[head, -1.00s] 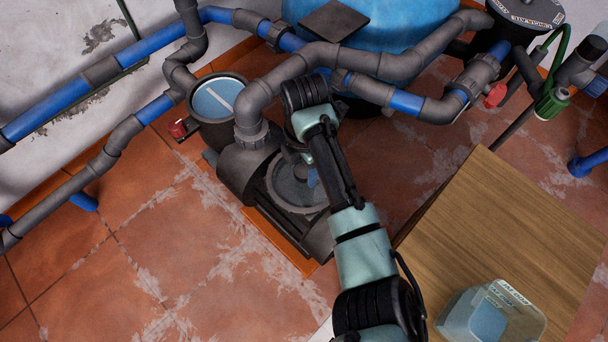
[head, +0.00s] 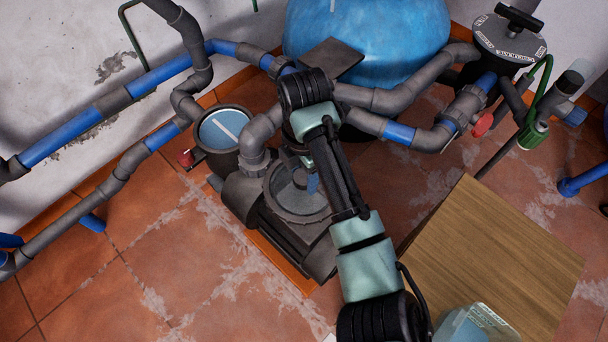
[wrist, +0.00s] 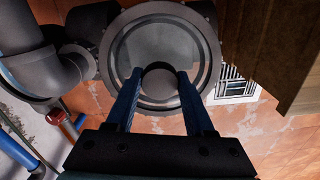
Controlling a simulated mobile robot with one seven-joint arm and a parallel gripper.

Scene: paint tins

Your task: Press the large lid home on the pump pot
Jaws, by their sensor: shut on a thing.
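The large lid (head: 294,203) is a round grey disc with a raised knob, over the dark pump pot (head: 318,246). In the wrist view the lid (wrist: 150,48) fills the upper middle, inside a wide dark ring (wrist: 210,50). My gripper (wrist: 160,76) is shut on the lid's round knob, with one blue finger on each side. In the head view my gripper (head: 309,181) points down at the lid, and my arm hides part of the lid's right side. I cannot tell whether the lid sits fully down.
A smaller round pot (head: 222,130) with a blue face stands left of the pump. Grey and blue pipes (head: 385,95) run close behind, before a blue tank (head: 375,35). A wooden table (head: 490,265) with a clear container (head: 475,325) is at right. Tiled floor (head: 130,285) is free at lower left.

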